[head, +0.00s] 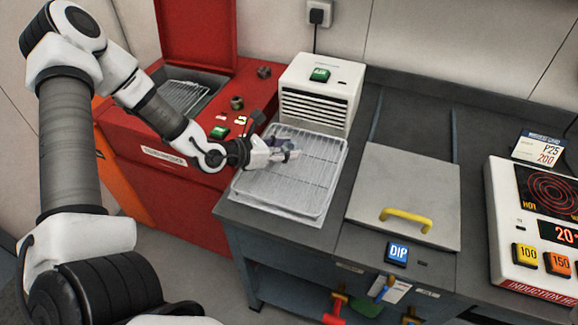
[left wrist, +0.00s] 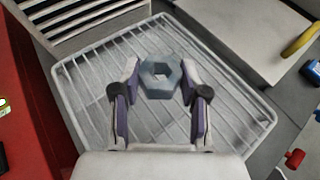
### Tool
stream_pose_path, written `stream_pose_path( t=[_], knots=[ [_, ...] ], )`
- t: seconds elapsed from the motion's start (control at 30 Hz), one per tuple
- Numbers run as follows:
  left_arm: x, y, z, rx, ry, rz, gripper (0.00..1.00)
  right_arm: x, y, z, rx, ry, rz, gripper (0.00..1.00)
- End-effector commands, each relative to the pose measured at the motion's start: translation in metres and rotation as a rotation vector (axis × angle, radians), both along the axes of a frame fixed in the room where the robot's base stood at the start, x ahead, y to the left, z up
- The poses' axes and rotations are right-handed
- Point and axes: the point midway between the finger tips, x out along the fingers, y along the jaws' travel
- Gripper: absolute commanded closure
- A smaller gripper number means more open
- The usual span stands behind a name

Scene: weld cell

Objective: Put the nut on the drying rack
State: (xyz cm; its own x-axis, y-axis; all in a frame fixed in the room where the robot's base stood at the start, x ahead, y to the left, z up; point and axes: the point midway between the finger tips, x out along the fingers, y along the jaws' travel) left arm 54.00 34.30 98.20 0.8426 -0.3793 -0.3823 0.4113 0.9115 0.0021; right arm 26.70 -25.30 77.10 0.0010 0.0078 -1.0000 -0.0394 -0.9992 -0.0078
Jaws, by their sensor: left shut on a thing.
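The nut (left wrist: 160,77) is a grey hexagonal ring, seen in the left wrist view between my left fingertips. My left gripper (head: 288,154) is shut on it, with a finger at each side; the gripper also shows in the left wrist view (left wrist: 160,88). The drying rack (head: 322,182) is a wire grid on the bench in the head view, and it fills much of the left wrist view (left wrist: 232,110). The gripper and nut are over the rack's area. I cannot tell whether the nut touches the wires. My right gripper is not in view.
A white slatted dryer unit (head: 322,90) stands right behind the rack. A red machine (head: 190,168) with an open lid is to the left. A grey lid with a yellow handle (head: 405,218) lies to the right, then an induction heater (head: 530,270).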

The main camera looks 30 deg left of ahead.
Motion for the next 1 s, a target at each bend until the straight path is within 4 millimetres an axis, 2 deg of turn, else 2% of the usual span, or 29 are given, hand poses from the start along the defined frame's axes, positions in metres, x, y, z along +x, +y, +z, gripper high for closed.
stream_pose_path(
  t=[0.1, 0.3, 0.67, 0.7, 0.77, 1.0],
  knots=[
    [0.006, -0.004, -0.005, 0.001, 0.001, -0.002, 1.00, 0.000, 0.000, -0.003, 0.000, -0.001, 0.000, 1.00],
    [0.006, -0.004, -0.034, -0.001, 0.003, -0.001, 1.00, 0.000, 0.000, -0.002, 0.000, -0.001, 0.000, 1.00],
    [0.007, -0.004, -0.040, -0.002, -0.001, -0.001, 1.00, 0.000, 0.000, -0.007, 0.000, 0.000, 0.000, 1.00],
    [0.006, -0.004, -0.040, -0.002, 0.000, -0.001, 0.49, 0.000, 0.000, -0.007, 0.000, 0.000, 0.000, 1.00],
    [0.006, -0.004, -0.039, -0.002, 0.000, -0.001, 0.31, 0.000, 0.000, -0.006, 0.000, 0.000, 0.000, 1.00],
    [0.006, -0.004, -0.039, -0.002, 0.000, -0.001, 0.31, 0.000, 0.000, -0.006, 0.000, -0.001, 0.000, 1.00]
  ],
)
